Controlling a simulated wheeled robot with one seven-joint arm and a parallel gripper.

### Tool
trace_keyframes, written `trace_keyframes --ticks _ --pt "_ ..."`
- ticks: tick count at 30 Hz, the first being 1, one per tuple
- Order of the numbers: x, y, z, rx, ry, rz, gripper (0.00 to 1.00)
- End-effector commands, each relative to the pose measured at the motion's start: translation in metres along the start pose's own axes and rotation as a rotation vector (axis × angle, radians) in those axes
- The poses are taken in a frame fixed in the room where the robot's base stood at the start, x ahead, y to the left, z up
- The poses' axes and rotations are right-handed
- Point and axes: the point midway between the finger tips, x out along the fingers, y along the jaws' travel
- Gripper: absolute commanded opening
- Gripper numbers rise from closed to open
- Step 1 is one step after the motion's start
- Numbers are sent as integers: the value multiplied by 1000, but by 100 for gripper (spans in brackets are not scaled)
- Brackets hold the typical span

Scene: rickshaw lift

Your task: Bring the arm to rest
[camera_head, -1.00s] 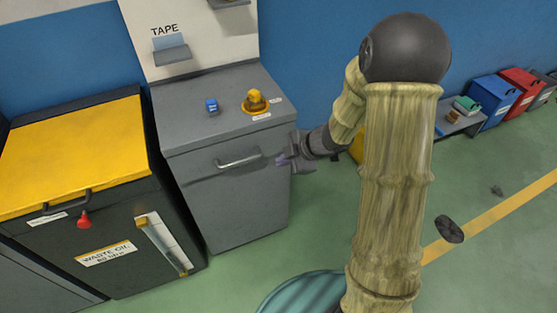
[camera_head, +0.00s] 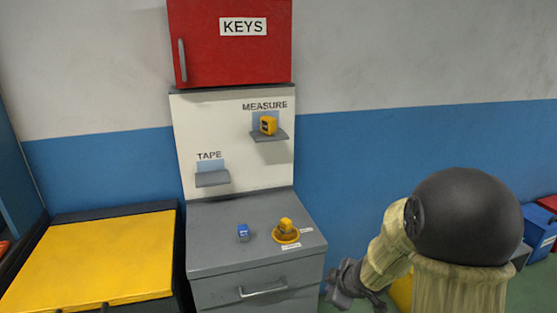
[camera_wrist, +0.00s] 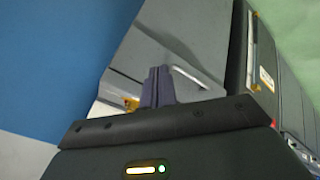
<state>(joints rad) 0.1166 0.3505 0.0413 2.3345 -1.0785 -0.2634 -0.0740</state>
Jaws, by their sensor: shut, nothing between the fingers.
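My gripper (camera_head: 340,290) is at the lower right in the head view, to the right of the grey cabinet (camera_head: 235,213) and apart from it. My arm bends down to it from a dark round joint. In the wrist view my gripper (camera_wrist: 158,85) shows its two dark fingers pressed together with nothing between them. The grey cabinet and its handle (camera_wrist: 190,77) lie beyond the fingers there.
A blue block (camera_head: 243,232) and a yellow item (camera_head: 286,226) on a round yellow base stand on the cabinet. A yellow tape measure (camera_head: 268,125) sits on the MEASURE shelf; the TAPE shelf (camera_head: 212,179) is empty. A red KEYS box (camera_head: 240,60) hangs above. A yellow-topped cabinet (camera_head: 90,260) stands left.

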Motion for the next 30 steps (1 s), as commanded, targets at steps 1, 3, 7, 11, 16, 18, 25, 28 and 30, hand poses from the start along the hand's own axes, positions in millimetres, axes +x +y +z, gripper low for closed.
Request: trace_keyframes --ticks 1,3,7,11,16,18,25,28,30 --pt "-10 0 4 69 -38 22 0" --pt "-22 -3 13 180 -96 48 0" --pt "-45 -16 28 389 -196 75 0" --pt "-68 -38 42 600 -283 77 0" --pt "-90 -68 50 821 -362 51 0" --pt "-98 -79 51 895 -385 37 0" --pt "-121 -111 48 1096 -441 -21 0" --pt "-135 -102 40 1088 -440 -19 0" --pt "-143 -98 36 1087 -440 -18 0"
